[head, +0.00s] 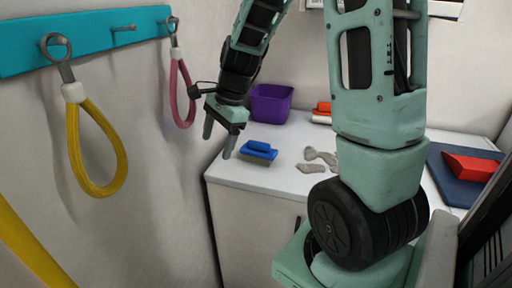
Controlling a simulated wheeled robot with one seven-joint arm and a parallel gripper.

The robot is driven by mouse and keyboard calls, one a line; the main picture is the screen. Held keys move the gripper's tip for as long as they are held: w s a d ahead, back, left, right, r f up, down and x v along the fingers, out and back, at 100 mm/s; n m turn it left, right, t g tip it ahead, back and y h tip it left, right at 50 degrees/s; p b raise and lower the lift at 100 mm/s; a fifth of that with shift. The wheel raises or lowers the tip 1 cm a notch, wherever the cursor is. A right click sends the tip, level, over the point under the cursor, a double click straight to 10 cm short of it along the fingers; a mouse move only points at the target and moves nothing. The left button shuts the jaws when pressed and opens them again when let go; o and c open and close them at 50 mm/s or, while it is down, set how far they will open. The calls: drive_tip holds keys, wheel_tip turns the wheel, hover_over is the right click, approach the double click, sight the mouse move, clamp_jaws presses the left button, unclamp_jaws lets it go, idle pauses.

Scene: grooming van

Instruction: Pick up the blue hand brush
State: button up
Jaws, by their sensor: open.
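The blue hand brush (259,150) lies on the white countertop near its left front part, blue back up with bristles below. My gripper (219,143) is open and empty. In the head view its fingers point down and appear just left of the brush, near the counter's left edge. I see no contact between the fingers and the brush. The exact height of the fingertips above the counter cannot be told from this view.
A purple bin (271,103) stands at the back of the counter (240,174). Greyish scraps (317,158) lie right of the brush. An orange-topped brush (322,111) sits behind. A red object (470,167) rests on a dark blue mat (446,188). Yellow (118,150) and pink (174,92) loops hang left.

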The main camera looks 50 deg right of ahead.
drive_tip(key=d+r+m+t+p, duration=0.1)
drive_tip(key=d+m, duration=0.7)
drive_tip(key=d, duration=0.4)
drive_tip(key=m+h, duration=0.1)
drive_tip(key=m, duration=0.4)
approach(257, 150)
drive_tip(key=shift+t+h, duration=0.3)
drive_tip(key=shift+t, duration=0.1)
drive_tip(key=x, duration=0.3)
drive_tip(key=p+x, duration=0.1)
drive_tip(key=x, duration=0.1)
drive_tip(key=shift+s+d+f, duration=0.15)
drive_tip(key=shift+d+f, duration=0.1)
drive_tip(key=shift+f, duration=0.1)
drive_tip(key=shift+p+x, duration=0.6)
drive_tip(key=shift+x, duration=2.35)
drive_tip(key=shift+d, duration=0.1)
drive_tip(key=shift+r, duration=0.1)
drive_tip(key=c, duration=1.1)
drive_tip(key=shift+r, duration=0.1)
wheel_tip(257, 150, up, 10)
drive_tip(key=shift+f, duration=0.1)
